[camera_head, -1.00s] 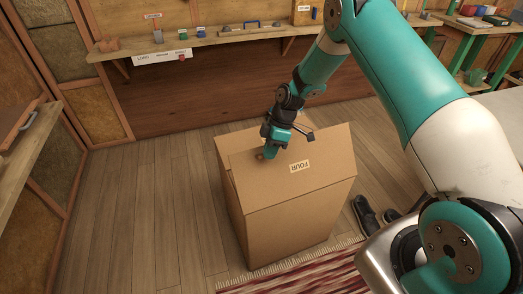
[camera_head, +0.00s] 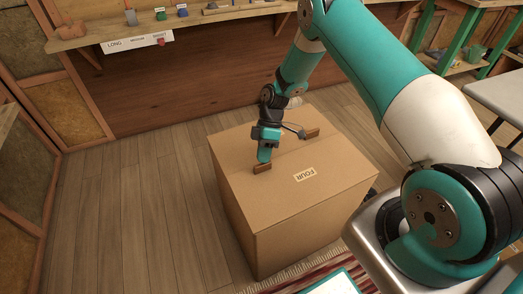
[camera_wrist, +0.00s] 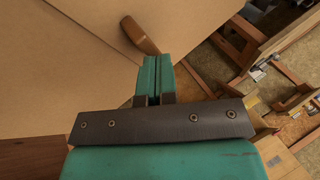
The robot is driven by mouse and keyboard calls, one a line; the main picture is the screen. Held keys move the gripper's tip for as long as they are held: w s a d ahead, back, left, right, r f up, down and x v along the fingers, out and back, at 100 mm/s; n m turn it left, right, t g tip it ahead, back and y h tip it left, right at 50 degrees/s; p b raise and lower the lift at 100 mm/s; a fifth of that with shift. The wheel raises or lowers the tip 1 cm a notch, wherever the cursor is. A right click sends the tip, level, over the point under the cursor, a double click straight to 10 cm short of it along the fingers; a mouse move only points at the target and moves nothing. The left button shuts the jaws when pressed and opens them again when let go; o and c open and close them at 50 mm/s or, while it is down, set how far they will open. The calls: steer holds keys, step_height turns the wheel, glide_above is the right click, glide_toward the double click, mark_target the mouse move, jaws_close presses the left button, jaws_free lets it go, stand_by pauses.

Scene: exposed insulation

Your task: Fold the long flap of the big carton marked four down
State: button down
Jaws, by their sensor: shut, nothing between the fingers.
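The big brown carton (camera_head: 315,220) stands on the floor with its printed FOUR label (camera_head: 305,174) on the near long flap (camera_head: 290,190). That flap lies about level across the top, its free edge along a seam with the far flap (camera_head: 235,138). A small brown wooden tab (camera_head: 262,169) sits near the flap's free edge, and another (camera_head: 311,133) lies farther right. My gripper (camera_head: 264,158) is shut and empty, pointing down at the near tab. In the wrist view my closed teal fingers (camera_wrist: 157,68) are beside a brown tab (camera_wrist: 140,36); contact is unclear.
A wall shelf (camera_head: 170,30) with small items and a LONG sign (camera_head: 137,43) is behind. A red striped rug (camera_head: 310,280) lies at the carton's front. A grey table (camera_head: 495,100) is at right. Floor at left (camera_head: 130,190) is clear.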

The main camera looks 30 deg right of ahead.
steer(key=shift+w+f, duration=0.1)
steer(key=shift+f, duration=0.2)
steer(key=shift+a+r, duration=0.15)
steer(key=shift+r, duration=0.1)
steer(key=w+d+r+p, duration=0.2)
steer(key=w+d+r, duration=0.2)
steer(key=w+r, duration=0.4)
steer(key=s+a+r+m+p, duration=0.1)
steer(key=a+r, duration=0.1)
steer(key=r, duration=0.4)
steer(key=s+a+r+p, duration=0.1)
steer(key=a+r, duration=0.2)
steer(key=r, duration=0.4)
steer(key=s+a+r+m+t+p, duration=0.1)
steer(key=s+a+r+p, duration=0.2)
steer(key=r, duration=0.4)
steer(key=s+a+r+m+t+p, duration=0.1)
steer(key=s+a+r, duration=0.25)
steer(key=r, duration=0.35)
steer(key=s+a+r+m+t+p, duration=0.1)
steer(key=s+r, duration=0.5)
steer(key=s, duration=0.6)
steer(key=s+a+r+m+t+p, duration=0.1)
steer(key=s+r+m+p, duration=0.2)
steer(key=s, duration=0.9)
step_height(320, 180, up, 3)
steer(key=shift+a+p, duration=0.25)
steer(key=shift+p, duration=0.05)
steer(key=shift+s, duration=0.1)
